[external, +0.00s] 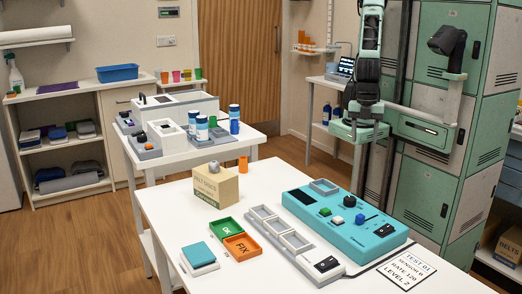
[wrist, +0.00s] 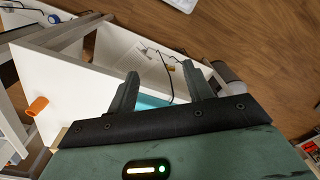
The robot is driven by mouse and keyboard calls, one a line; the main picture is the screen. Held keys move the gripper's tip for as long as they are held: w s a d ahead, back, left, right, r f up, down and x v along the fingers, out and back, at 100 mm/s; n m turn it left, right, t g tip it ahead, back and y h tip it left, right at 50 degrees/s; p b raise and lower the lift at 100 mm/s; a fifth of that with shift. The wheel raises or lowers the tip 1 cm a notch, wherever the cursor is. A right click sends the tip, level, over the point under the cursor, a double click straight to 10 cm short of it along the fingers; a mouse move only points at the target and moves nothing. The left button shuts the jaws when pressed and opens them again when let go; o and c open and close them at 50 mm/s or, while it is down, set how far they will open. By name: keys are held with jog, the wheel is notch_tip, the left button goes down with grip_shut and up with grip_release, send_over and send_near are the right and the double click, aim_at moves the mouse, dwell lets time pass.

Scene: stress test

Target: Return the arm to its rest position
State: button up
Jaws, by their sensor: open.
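My gripper (external: 372,172) hangs fingers down at the upper right of the external view, behind the far right side of the white table (external: 165,205). It is above the table's far edge in the picture and apart from the things on it. In the wrist view my gripper (wrist: 162,88) shows two dark fingers spread apart. Nothing is held between them. A strip of teal surface (wrist: 152,100) and white tabletop show beyond the fingers. My arm comes down from the top of the external view and leaves its upper part out of frame.
The table carries a teal control box (external: 345,228), a grey tray row (external: 280,233), green (external: 226,228) and orange (external: 242,247) trays, a cardboard box (external: 216,186) and an orange cup (external: 243,164). Green cabinets (external: 440,185) stand close on the right. Wooden floor (external: 295,172) lies behind the table.

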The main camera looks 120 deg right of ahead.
notch_tip(320, 180, up, 6)
jog(key=p, duration=0.6)
jog(key=shift+r, duration=0.1)
dwell(0.5)
